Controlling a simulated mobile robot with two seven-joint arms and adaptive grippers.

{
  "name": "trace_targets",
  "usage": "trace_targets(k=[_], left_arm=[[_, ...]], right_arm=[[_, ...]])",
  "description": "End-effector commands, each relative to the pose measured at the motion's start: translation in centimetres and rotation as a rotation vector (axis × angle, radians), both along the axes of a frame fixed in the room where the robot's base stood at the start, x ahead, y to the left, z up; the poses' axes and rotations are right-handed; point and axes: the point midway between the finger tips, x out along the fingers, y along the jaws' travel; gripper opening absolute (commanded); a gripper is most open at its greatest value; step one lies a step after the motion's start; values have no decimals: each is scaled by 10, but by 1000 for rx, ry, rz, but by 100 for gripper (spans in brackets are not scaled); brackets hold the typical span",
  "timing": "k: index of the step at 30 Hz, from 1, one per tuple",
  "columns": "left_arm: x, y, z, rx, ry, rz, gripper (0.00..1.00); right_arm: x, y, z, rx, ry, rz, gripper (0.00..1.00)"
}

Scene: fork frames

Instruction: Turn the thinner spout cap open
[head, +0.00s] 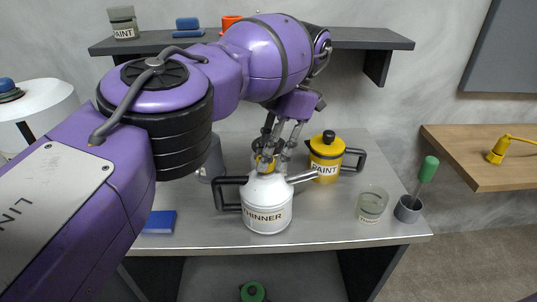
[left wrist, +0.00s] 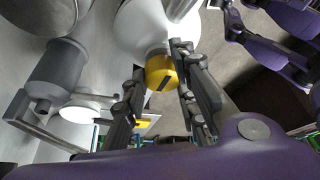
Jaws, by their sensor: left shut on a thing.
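The white thinner can (head: 267,215) stands upright on the grey table, with a black handle on its left and a pale spout (head: 303,177) pointing right. Its yellow cap (left wrist: 160,74), with a dark stripe, shows in the left wrist view on top of the white can (left wrist: 140,28). My left gripper (head: 270,155) comes down from above and is shut on the cap, one finger on each side. In the head view the fingers partly hide the cap (head: 264,165). My right gripper cannot be made out in either view.
A yellow paint can (head: 326,158) with a black lid stands behind right. A glass jar (head: 371,204) and a grey cup (head: 407,209) with a green-handled tool stand at the right. A blue block (head: 160,221) lies left. A dark shelf (head: 345,39) hangs behind my arm.

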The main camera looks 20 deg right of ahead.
Motion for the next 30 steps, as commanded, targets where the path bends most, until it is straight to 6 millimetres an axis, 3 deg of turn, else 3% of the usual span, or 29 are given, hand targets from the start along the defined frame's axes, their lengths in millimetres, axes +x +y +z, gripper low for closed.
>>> trace_targets(k=[11,12,15,25,30], left_arm=[[0,2,-2,5,5,6,0],[0,2,-2,5,5,6,29],[0,2,-2,4,4,4,40],[0,1,2,2,1,4,40],[0,1,23,1,0,4,40]], right_arm=[[1,0,1,-1,-3,-1,40],[1,0,1,-1,-3,-1,40],[0,0,1,-1,-3,-1,40],[-1,-1,0,-1,0,-2,40],[-1,-1,0,0,0,-1,40]])
